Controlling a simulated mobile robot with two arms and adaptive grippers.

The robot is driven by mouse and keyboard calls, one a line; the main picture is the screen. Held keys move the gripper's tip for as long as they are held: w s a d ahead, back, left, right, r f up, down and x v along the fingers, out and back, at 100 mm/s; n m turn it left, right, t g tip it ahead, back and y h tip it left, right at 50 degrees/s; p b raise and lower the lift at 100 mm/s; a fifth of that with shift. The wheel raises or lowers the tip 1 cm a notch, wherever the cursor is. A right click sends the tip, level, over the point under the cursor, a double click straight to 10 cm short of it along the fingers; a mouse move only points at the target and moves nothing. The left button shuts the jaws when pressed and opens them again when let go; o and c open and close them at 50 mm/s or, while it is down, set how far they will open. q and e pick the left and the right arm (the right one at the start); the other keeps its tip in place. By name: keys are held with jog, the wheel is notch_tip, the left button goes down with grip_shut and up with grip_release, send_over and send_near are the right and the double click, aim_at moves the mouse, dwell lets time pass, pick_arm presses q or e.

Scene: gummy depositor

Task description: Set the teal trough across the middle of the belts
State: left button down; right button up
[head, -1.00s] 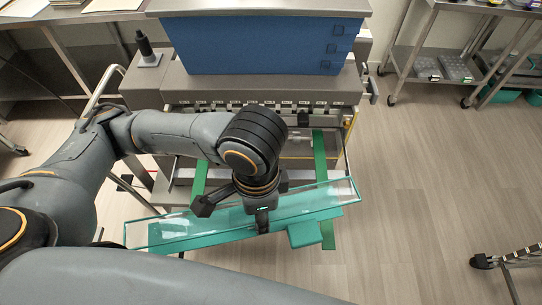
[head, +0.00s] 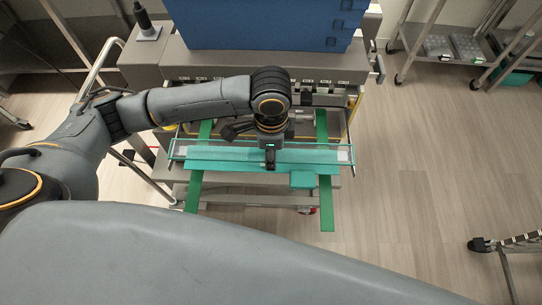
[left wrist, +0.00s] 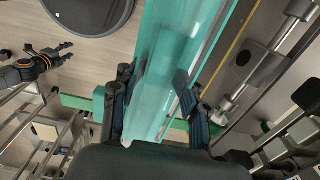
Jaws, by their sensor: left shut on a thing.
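The teal trough (head: 218,158) is long, with clear walls. In the head view it lies level, left to right, across the left green belt (head: 194,190) and the right green belt (head: 326,205). Its teal block (head: 302,180) hangs on the near side. My left gripper (head: 270,158) is shut on the trough near its middle. In the left wrist view the trough (left wrist: 175,60) runs up between the fingers. I cannot tell whether its underside touches the belts. A dark gripper with orange rings, seemingly my right gripper (left wrist: 40,60), shows small in the left wrist view; its jaw state is unclear.
The grey machine (head: 210,70) with a blue hopper (head: 260,22) stands just behind the trough. A metal rod (left wrist: 260,75) runs beside it in the left wrist view. Open floor (head: 410,200) lies to the right. A cart (head: 510,243) stands at the far right.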

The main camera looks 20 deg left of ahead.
pick_arm(q)
jog(key=f, duration=0.2)
jog(key=f+p, duration=0.1)
jog(key=shift+w+a+f, duration=0.1)
jog(key=shift+w, duration=0.15)
jog(key=shift+f, duration=0.2)
pick_arm(e)
jog(key=s, duration=0.2)
jog(key=shift+s+a+r, duration=0.1)
jog(key=shift+s+r, duration=0.2)
jog(key=shift+r, duration=0.05)
pick_arm(q)
jog(key=shift+f, duration=0.15)
pick_arm(e)
jog(key=shift+w, duration=0.1)
pick_arm(q)
jog(key=c, duration=0.8)
grip_release()
jog(key=shift+c, duration=0.2)
jog(key=shift+o, duration=0.7)
pick_arm(e)
jog(key=shift+w+d, duration=0.2)
jog(key=shift+w, duration=0.15)
